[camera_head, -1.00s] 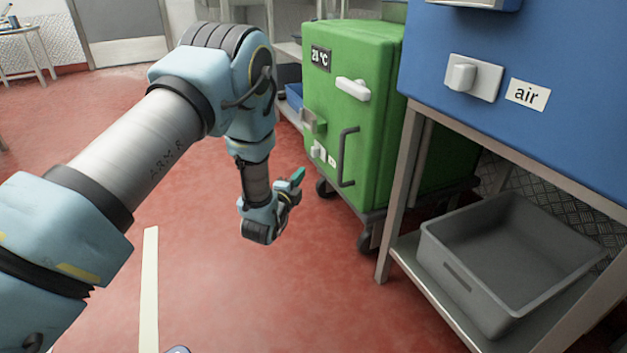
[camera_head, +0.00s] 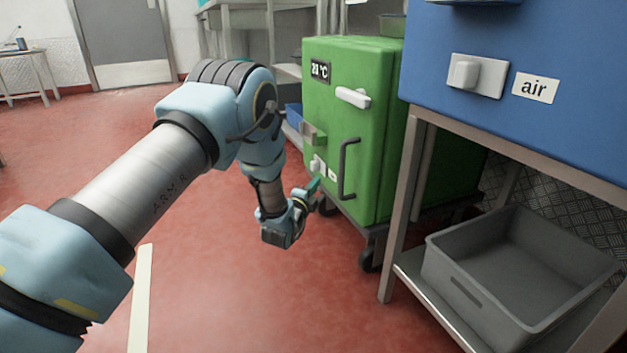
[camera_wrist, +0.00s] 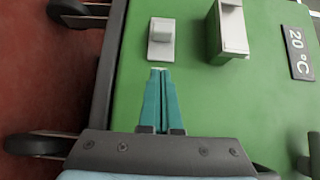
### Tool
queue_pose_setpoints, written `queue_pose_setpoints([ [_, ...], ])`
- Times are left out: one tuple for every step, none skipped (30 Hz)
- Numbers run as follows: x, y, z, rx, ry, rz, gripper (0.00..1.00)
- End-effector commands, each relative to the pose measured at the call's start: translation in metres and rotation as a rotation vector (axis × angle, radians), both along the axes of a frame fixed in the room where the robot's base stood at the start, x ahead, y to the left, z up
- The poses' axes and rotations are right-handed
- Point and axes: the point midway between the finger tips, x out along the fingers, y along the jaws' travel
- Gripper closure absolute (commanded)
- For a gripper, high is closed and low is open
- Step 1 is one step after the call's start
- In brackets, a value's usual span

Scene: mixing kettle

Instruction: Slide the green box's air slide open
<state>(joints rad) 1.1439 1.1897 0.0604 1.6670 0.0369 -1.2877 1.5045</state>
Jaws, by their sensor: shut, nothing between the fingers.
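The green box (camera_head: 345,110) stands on a wheeled trolley in the head view. Its air slide (camera_head: 318,165) is a small white block low on the left of the front face, with a small white label beside it. In the wrist view the slide (camera_wrist: 161,40) is a pale plate with a raised knob. My gripper (camera_head: 316,184) is at the lower left of the box front. In the wrist view its teal fingers (camera_wrist: 158,72) are together and empty, with tips just short of the slide's near edge. I cannot tell whether they touch it.
The green front also carries a grey latch (camera_head: 312,134), a white lever (camera_head: 353,97), a black handle (camera_head: 347,168) and a 20 °C display (camera_head: 320,69). At right, a blue box (camera_head: 530,130) with its own air slide (camera_head: 477,76) stands above a grey crate (camera_head: 470,288). Red floor is open at left.

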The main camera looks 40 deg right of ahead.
Motion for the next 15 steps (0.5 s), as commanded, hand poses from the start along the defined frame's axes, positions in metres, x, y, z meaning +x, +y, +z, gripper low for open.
queue_pose_setpoints([
  [0.005, -0.010, -0.004, -0.005, -0.002, 0.000, 1.00],
  [0.007, -0.016, -0.004, -0.004, -0.002, 0.000, 1.00],
  [0.010, -0.023, -0.004, -0.005, -0.002, -0.001, 1.00],
  [0.012, -0.028, -0.004, -0.004, -0.002, -0.001, 1.00],
  [0.014, -0.033, -0.003, -0.004, -0.002, -0.001, 1.00],
  [0.023, -0.034, -0.004, -0.003, -0.003, 0.002, 1.00],
  [0.028, -0.035, -0.004, -0.003, -0.001, 0.003, 1.00],
  [0.032, -0.037, -0.004, -0.002, -0.001, 0.003, 1.00],
  [0.036, -0.039, -0.003, -0.003, -0.001, 0.001, 1.00],
  [0.039, -0.040, -0.003, -0.002, -0.001, 0.001, 1.00],
  [0.042, -0.041, -0.002, -0.002, 0.000, 0.001, 1.00],
  [0.045, -0.042, -0.002, -0.002, 0.000, 0.001, 1.00],
  [0.046, -0.043, -0.001, -0.002, 0.000, 0.001, 1.00],
  [0.048, -0.044, -0.001, -0.001, 0.001, 0.001, 1.00],
  [0.049, -0.044, -0.001, -0.001, 0.000, 0.001, 1.00],
])
